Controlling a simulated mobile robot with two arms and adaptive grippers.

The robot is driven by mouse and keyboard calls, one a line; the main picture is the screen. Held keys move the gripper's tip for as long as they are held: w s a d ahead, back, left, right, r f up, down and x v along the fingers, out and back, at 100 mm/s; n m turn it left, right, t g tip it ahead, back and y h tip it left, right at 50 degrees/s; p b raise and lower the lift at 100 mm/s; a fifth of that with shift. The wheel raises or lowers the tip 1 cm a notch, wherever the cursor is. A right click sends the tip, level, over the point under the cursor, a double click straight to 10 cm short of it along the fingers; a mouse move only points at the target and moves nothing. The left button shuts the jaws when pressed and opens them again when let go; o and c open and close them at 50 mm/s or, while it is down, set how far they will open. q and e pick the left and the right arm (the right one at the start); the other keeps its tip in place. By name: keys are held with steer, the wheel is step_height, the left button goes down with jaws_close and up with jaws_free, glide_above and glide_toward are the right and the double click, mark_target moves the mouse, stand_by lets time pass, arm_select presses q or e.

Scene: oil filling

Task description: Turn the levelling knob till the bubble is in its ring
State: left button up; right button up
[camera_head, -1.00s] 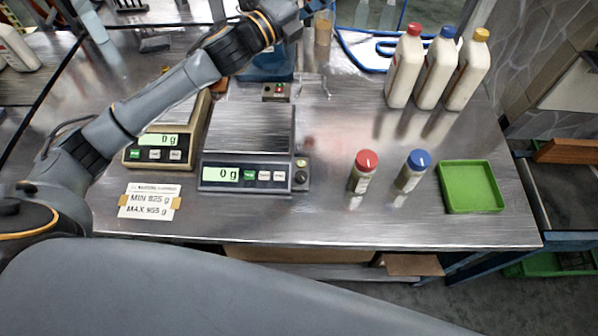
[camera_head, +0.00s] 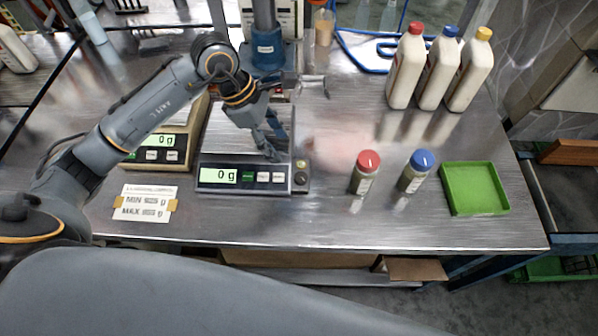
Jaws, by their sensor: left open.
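The front scale (camera_head: 245,188) stands on the steel table and its display reads 0 g. At its right front corner is a dark round knob (camera_head: 300,178), with a small yellowish round bubble level (camera_head: 301,164) just behind it. The bubble itself is too small to make out. My left gripper (camera_head: 272,155) is open and points down over the right part of the scale, a little to the left of and behind the knob, apart from it. My right gripper is not in view.
A second scale (camera_head: 160,157) stands to the left, with a MIN/MAX card (camera_head: 146,203) in front. A red-capped jar (camera_head: 365,173), a blue-capped jar (camera_head: 416,171) and a green tray (camera_head: 474,188) stand to the right. Three white bottles (camera_head: 437,72) stand behind. The table right of the knob is clear.

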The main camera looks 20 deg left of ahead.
mark_target(300, 176)
arm_select(q)
steer(key=p+x, duration=0.2)
steer(key=x, duration=1.1)
steer(key=shift+d+p, duration=0.1)
steer(key=shift+p, duration=0.2)
jaws_close()
steer(key=shift+f+m+b, duration=0.1)
steer(key=shift+m+b, duration=0.2)
steer(key=shift+b, duration=0.2)
steer(key=m+g+b, duration=0.1)
steer(key=m+b, duration=0.1)
steer(key=b, duration=0.1)
steer(key=m+b, duration=0.2)
steer(key=b, duration=0.2)
steer(key=shift+w+f+g, duration=0.1)
steer(key=shift+f+g, duration=0.05)
steer(key=shift+g, duration=0.25)
steer(key=shift+r+m+g+b, duration=0.2)
steer(key=shift+m+g+b, duration=0.1)
steer(key=shift+m+b, duration=0.65)
